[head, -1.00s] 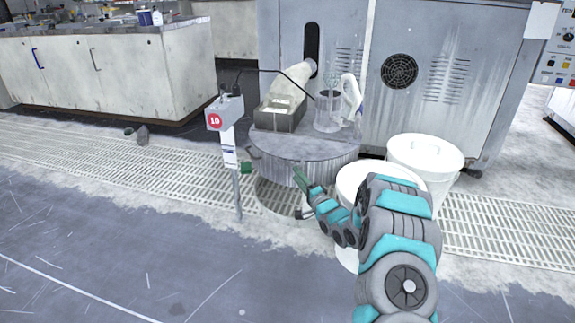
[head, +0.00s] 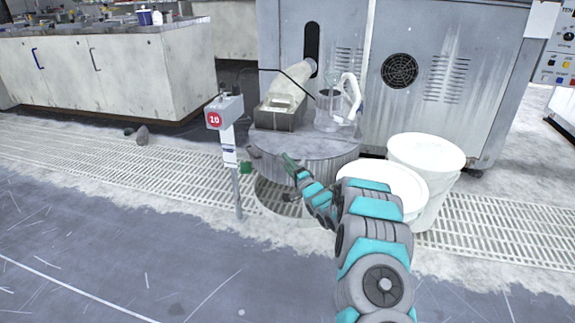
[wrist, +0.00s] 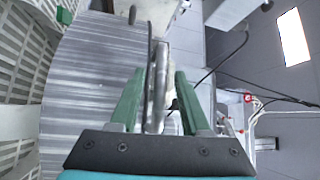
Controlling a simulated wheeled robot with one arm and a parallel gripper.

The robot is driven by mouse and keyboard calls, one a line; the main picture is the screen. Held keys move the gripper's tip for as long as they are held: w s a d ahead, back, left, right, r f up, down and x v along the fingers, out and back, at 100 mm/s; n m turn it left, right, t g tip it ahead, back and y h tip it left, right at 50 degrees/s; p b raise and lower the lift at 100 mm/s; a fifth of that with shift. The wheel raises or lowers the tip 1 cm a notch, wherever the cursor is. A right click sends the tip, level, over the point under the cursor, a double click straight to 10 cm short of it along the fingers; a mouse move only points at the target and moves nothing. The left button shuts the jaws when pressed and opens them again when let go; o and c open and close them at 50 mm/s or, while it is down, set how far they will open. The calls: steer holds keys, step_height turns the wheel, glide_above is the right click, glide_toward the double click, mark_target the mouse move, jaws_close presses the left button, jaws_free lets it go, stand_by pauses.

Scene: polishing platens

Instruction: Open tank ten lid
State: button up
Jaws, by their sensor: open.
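The tank lid (head: 325,170) is a round grey metal disc, low in front of the grey cabinet, beside a post with a red "10" sign (head: 213,118). It also shows in the wrist view (wrist: 80,95). A grey box (head: 278,117) with a pale bottle (head: 292,85) and a clear jug (head: 328,108) with a white handle stand on it. My gripper (head: 287,160) is at the lid's front edge. In the wrist view, its green fingers (wrist: 160,85) are apart with a grey looped bar (wrist: 155,105) between them. I cannot tell whether they touch it.
Two white buckets, one nearer (head: 385,180) and one behind (head: 430,160), stand right of the lid, close to my arm. The post (head: 237,190) stands to the left, with a small green piece (head: 246,167) near it. Floor grating (head: 110,155) runs across; the blue-grey floor in front is clear.

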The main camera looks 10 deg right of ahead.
steer(key=shift+c, duration=0.2)
jaws_close()
stand_by(1.1)
